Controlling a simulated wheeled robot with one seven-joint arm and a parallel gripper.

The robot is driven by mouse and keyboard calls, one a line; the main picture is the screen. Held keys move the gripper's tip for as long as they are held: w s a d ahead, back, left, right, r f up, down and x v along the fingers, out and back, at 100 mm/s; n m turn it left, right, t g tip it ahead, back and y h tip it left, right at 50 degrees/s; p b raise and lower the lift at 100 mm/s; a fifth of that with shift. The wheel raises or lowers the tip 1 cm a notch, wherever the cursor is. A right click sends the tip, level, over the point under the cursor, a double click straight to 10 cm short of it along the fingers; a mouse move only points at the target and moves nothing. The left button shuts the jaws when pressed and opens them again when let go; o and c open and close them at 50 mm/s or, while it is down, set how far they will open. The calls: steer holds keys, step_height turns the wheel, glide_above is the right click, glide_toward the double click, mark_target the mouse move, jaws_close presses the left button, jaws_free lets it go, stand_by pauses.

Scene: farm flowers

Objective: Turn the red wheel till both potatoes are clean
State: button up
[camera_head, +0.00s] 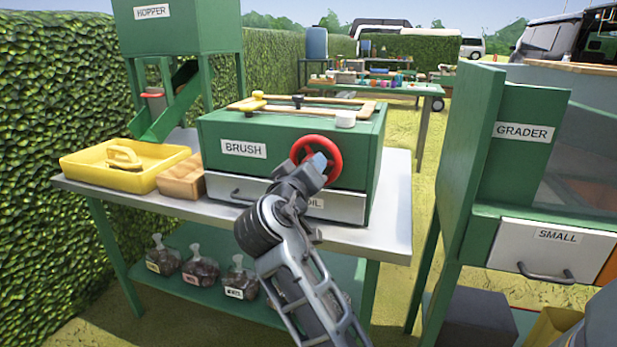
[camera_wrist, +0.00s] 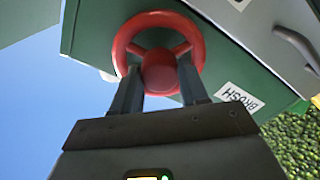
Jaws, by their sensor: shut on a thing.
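The red wheel (camera_head: 333,160) is on the front of the green box labelled BRUSH (camera_head: 222,133), near its right end. In the wrist view the red wheel (camera_wrist: 132,38) shows its rim, spokes and round hub. My gripper (camera_head: 314,166) is at the wheel in the head view, and its fingers hide part of it. In the wrist view my gripper (camera_wrist: 160,88) has its two fingers on either side of the hub, shut on the wheel. No potatoes can be made out; the inside of the brush box is hidden from these views.
A drawer labelled SOIL (camera_head: 345,206) sits under the box. A yellow tray (camera_head: 80,172) and a wooden box (camera_head: 182,182) stand to the left on the metal table (camera_head: 397,225). A green grader (camera_head: 470,150) stands at the right. Bagged goods (camera_head: 200,268) lie on the lower shelf.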

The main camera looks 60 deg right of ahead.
steer(key=shift+f, duration=0.15)
stand_by(0.3)
steer(key=o, duration=1.1)
steer(key=shift+c, duration=0.2)
steer(key=s+a, duration=0.1)
steer(key=a, duration=0.6)
steer(key=shift+s+a, duration=0.15)
steer(key=shift+a, duration=0.25)
